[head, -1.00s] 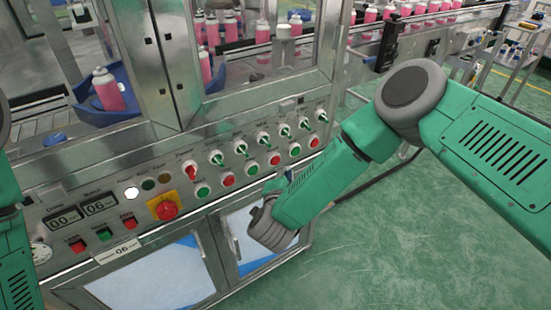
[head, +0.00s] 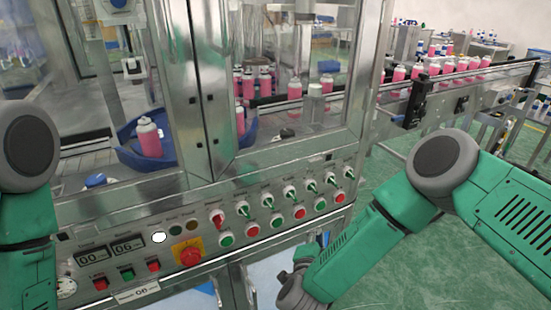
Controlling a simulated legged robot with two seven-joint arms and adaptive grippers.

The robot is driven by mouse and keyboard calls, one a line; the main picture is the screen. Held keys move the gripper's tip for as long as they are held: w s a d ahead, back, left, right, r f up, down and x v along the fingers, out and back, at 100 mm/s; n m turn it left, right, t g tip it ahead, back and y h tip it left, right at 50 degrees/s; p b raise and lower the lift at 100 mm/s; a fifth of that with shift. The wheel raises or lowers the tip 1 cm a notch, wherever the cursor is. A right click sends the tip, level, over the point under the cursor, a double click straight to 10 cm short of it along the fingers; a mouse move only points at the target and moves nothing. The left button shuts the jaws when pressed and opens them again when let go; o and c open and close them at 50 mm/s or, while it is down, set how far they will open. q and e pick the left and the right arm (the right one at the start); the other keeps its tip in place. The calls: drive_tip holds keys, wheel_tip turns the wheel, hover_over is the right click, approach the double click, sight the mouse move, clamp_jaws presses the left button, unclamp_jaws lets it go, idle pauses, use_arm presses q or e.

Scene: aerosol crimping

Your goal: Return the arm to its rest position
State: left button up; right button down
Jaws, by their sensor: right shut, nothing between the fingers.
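My right arm (head: 400,215) comes in from the right and bends down towards the front of the crimping machine (head: 205,205). The wrist end (head: 300,290) is low, in front of the cabinet below the control panel. Only a small grey part of my right gripper (head: 284,277) shows past the wrist; it is shut and empty, and the rest is hidden. My left arm (head: 25,160) hangs at the left edge, and its gripper is out of the picture.
The control panel (head: 270,205) has green and red buttons, switches and a red emergency stop (head: 188,253). Behind the glass, a pink can (head: 150,137) stands by a blue guide (head: 128,158). A conveyor (head: 460,85) carries several pink cans. Green floor is open at the right.

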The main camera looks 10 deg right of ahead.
drive_tip(key=s+a+f+n+g+y, duration=0.2)
drive_tip(key=s+f+n+y, duration=0.4)
drive_tip(key=s+n, duration=0.2)
drive_tip(key=s+d+f+n+g, duration=0.1)
drive_tip(key=s+d+n+g, duration=0.3)
drive_tip(key=s, duration=0.9)
drive_tip(key=s+d+f+n+g, duration=0.2)
drive_tip(key=s+d+n+g, duration=0.3)
drive_tip(key=s, duration=0.8)
drive_tip(key=d+g, duration=0.2)
drive_tip(key=d, duration=0.2)
drive_tip(key=shift+s+f, duration=0.25)
drive_tip(key=shift+w+a, duration=0.1)
drive_tip(key=shift+w, duration=0.05)
